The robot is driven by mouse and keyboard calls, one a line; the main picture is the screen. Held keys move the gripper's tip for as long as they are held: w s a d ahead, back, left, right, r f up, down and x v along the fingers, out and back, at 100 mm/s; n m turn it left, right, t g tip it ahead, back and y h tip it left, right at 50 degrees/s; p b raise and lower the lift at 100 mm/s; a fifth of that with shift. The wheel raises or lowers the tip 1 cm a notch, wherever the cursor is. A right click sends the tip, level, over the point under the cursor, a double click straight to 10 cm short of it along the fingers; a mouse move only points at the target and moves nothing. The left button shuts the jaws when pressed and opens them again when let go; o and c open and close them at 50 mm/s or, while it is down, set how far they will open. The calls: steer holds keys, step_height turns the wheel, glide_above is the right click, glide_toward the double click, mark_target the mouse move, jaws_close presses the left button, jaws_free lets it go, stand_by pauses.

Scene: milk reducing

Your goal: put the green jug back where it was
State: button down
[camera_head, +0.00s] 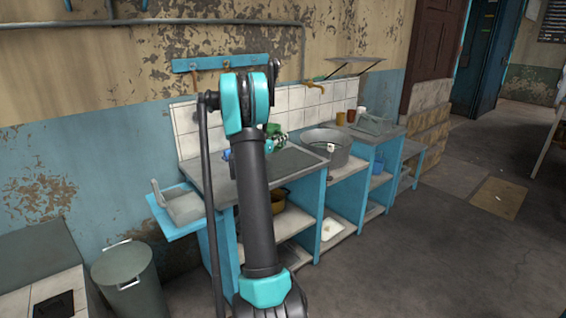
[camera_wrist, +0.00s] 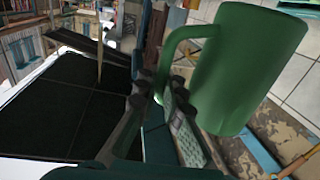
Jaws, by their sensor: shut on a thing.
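The green jug (camera_wrist: 250,65) fills the upper right of the wrist view, its handle toward my gripper. My gripper (camera_wrist: 160,98) is shut on the jug's handle. In the head view a small part of the green jug (camera_head: 272,129) shows behind my arm, above the blue counter's grey top (camera_head: 298,160). My arm hides most of the gripper there. I cannot tell whether the jug touches the counter.
Brown cups (camera_head: 351,116) stand farther right. A blue object (camera_head: 226,154) shows left of my arm. A tap (camera_head: 313,86) juts from the tiled wall. A bin (camera_head: 127,282) stands at lower left.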

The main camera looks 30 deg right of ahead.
step_height(320, 180, down, 11)
steer(key=shift+a+f, duration=0.1)
stand_by(0.4)
steer(key=shift+f, duration=0.15)
steer(key=c, duration=1.6)
jaws_free()
steer(key=shift+c, duration=0.2)
steer(key=shift+a, duration=0.2)
steer(key=v, duration=1.1)
steer(key=s+a+f+n+y, duration=0.3)
steer(key=s+a+n+y, duration=0.4)
steer(key=s+a, duration=1)
steer(key=s+a+f+n+y, duration=0.3)
steer(key=s+a+n+y, duration=0.5)
steer(key=s+a, duration=0.9)
steer(key=shift+a+f+y, duration=0.15)
steer(key=shift+a+y, duration=0.5)
steer(key=shift+y, duration=0.55)
